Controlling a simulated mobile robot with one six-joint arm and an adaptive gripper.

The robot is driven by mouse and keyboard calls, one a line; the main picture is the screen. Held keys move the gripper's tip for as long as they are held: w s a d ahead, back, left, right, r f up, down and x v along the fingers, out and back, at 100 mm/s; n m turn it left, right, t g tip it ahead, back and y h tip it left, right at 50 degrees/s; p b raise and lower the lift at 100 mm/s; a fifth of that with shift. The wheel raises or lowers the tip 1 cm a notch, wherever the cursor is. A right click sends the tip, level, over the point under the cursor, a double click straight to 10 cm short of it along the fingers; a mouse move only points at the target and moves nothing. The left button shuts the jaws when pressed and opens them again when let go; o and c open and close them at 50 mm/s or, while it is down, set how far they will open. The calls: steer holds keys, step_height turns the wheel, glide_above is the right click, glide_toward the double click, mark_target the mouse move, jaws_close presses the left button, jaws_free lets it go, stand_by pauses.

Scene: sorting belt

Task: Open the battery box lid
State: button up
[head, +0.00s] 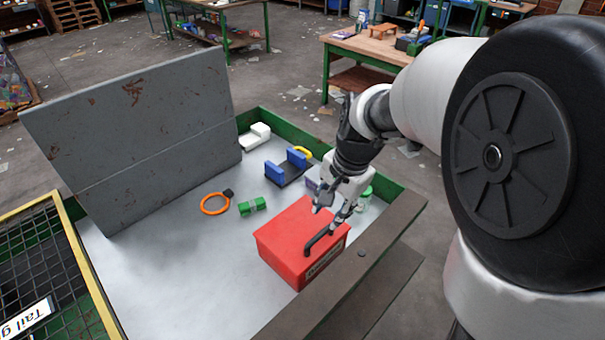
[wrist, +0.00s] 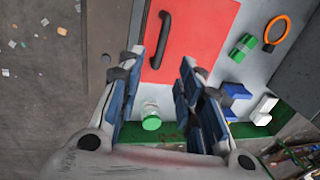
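The red battery box (head: 283,262) stands on the grey belt surface with its red lid (head: 294,222) lying flat and shut. A dark bar handle (head: 318,243) sits on the lid towards its right edge; it also shows in the wrist view (wrist: 163,38). My gripper (head: 334,208) is over the lid, at the far end of the handle. In the wrist view my gripper (wrist: 160,66) is open, with the handle's near end appearing between the fingertips. I cannot tell whether the fingers touch the handle or the lid.
A green-capped jar (head: 365,194) stands behind the box. An orange ring (head: 214,204), a green block (head: 252,206) and a blue-ended holder (head: 286,168) lie beyond it. A tall grey panel (head: 140,125) rises at left. A brown ledge (head: 355,275) runs along the right.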

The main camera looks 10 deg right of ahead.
mark_target(321, 234)
steer(key=f+b, duration=0.1)
steer(key=f, duration=0.2)
steer(key=w+a+f+b, duration=0.1)
steer(key=f, duration=0.2)
steer(key=w+f+b, duration=0.1)
steer(key=f, duration=0.3)
steer(key=shift+a+f, duration=0.1)
steer(key=shift+a, duration=0.05)
jaws_close()
stand_by(0.4)
